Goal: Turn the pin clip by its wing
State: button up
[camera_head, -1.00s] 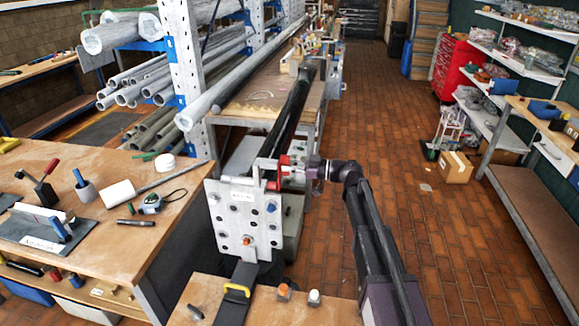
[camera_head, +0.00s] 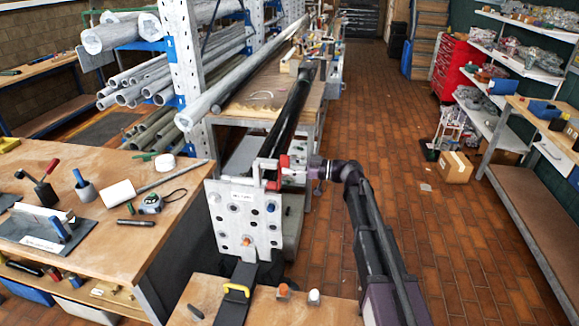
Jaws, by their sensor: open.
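The pale flange plate (camera_head: 243,225) stands upright at the end of the long dark mast (camera_head: 293,107). It has a small label, several round holes and bolts, and an orange-tipped piece (camera_head: 246,240) low in its middle. My gripper (camera_head: 268,172), with red and pale parts, is open at the plate's upper right edge. My dark arm reaches it from the lower right. I cannot make out the pin clip or its wing at this size; the gripper covers part of that upper corner. I cannot tell whether the fingers touch anything.
A wooden workbench (camera_head: 100,245) with tools stands at the left. A yellow-handled clamp (camera_head: 237,290) and two small capped pieces are on the front bench (camera_head: 263,308). A rack post (camera_head: 186,70) and grey pipes are behind. The brick floor (camera_head: 440,240) at the right is largely clear.

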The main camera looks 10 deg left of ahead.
jog(key=shift+w+d, duration=0.15)
jog(key=shift+d, duration=2.25)
jog(key=s+d+f+m+t+h, duration=0.1)
jog(key=s+d+f+m+h, duration=0.85)
jog(key=d+f, duration=0.4)
jog(key=s+d+f+m+h, duration=0.2)
jog(key=s+d+m+h, duration=0.2)
jog(key=d, duration=0.5)
jog(key=s+d+f+m+h, duration=0.3)
jog(key=s+d+m, duration=0.3)
jog(key=d, duration=0.3)
jog(key=shift+s+d+h, duration=0.25)
jog(key=shift+s+h, duration=0.05)
jog(key=shift+h, duration=0.45)
